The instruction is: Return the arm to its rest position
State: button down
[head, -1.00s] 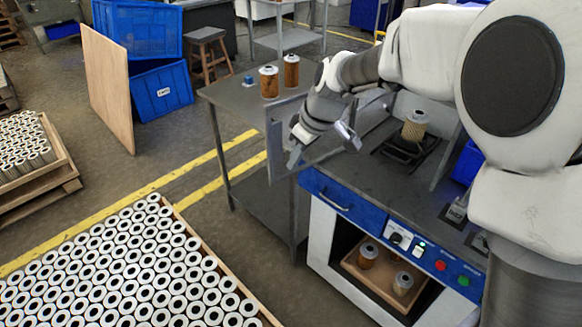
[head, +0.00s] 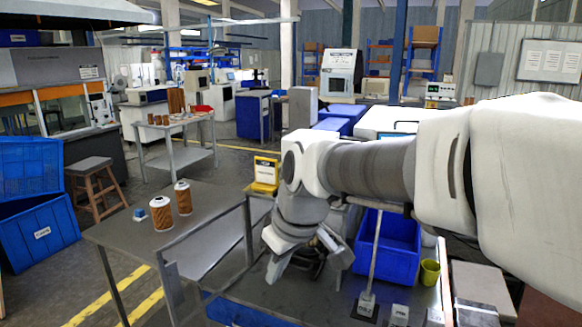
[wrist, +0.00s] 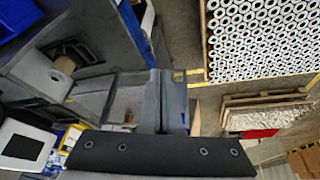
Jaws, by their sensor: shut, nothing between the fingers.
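My arm reaches in from the right in the head view, with its wrist bent down. My gripper (wrist: 163,78) hangs over the near workbench (head: 262,304), beside a grey metal frame. In the wrist view its two fingers are together with nothing between them. It also shows in the head view (head: 298,262), apart from the cartridges. Two brown filter cartridges with white tops, a front one (head: 161,214) and a rear one (head: 183,198), stand upright on the grey side table (head: 215,205) to its left. Another cartridge (wrist: 65,66) shows in the wrist view.
A blue bin (head: 388,248) and a yellow-green cup (head: 430,272) are right of my gripper. A wooden stool (head: 95,188) and blue crates (head: 40,235) are at the left. A large batch of white-ended cartridges (wrist: 262,42) lies in the wrist view. Open floor lies left of the side table.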

jog(key=s+d+r+m+t+h+p, duration=0.2)
jog(key=s+d+m, duration=0.7)
jog(key=s+d, duration=0.5)
jog(key=d+p, duration=0.1)
jog(key=d, duration=0.2)
jog(key=shift+s+r+h, duration=0.3)
jog(key=shift+s+h, duration=0.1)
jog(key=shift+a, duration=0.25)
